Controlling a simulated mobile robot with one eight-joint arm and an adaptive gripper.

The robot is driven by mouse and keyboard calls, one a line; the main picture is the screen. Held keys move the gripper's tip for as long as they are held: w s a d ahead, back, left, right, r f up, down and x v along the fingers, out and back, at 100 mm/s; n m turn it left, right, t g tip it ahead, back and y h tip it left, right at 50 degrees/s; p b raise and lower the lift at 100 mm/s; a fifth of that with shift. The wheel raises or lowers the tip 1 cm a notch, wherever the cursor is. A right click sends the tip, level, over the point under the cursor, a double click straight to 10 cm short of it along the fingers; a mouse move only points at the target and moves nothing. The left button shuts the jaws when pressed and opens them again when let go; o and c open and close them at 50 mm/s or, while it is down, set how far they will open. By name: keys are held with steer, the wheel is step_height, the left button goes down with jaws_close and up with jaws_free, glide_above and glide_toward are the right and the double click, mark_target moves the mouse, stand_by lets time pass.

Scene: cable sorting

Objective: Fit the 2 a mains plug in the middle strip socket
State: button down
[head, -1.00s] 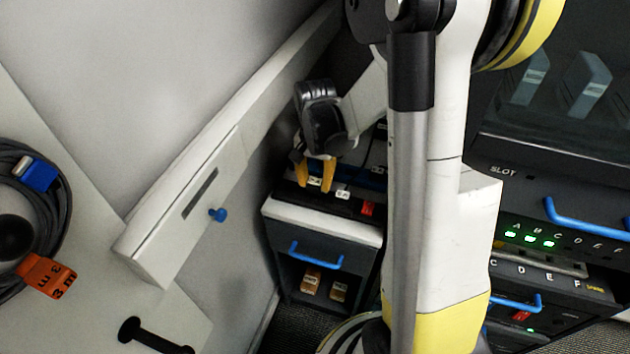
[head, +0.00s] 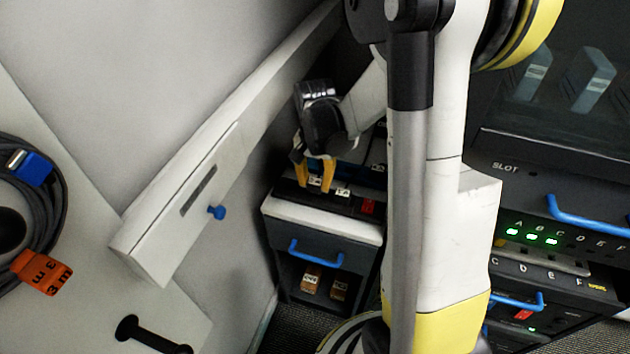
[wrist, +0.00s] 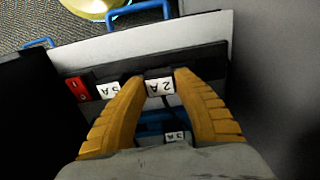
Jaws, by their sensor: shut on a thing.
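My gripper (head: 315,184) is shut on the 2 A mains plug, whose white 2A label (wrist: 160,87) shows between the yellow fingertips (wrist: 161,80) in the wrist view. The plug is over or at the dark socket strip (wrist: 205,62), near its middle. The strip (head: 290,190) lies on the white top of a low cabinet, with a red switch (wrist: 78,89) at one end. A plug labelled 5A (wrist: 108,90) is on the strip between the switch and my gripper. The fingers hide the socket under the held plug, so I cannot tell whether its pins are in.
A blue piece and another small white label (wrist: 175,136) lie behind the strip, partly hidden by the fingers. The cabinet has a blue handle (head: 316,254) and small boxes (head: 311,279) below. A grey wall stands close to the left of it in the head view.

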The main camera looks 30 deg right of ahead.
steer(key=shift+f+b, duration=0.6)
steer(key=shift+f, duration=0.1)
stand_by(0.6)
steer(key=shift+c, duration=2)
jaws_free()
steer(key=shift+r, duration=0.1)
steer(key=shift+s+r+p, duration=0.1)
steer(key=shift+r+p, duration=0.6)
steer(key=shift+r, duration=0.1)
steer(key=shift+r+p, duration=1.95)
steer(key=shift+r, duration=0.75)
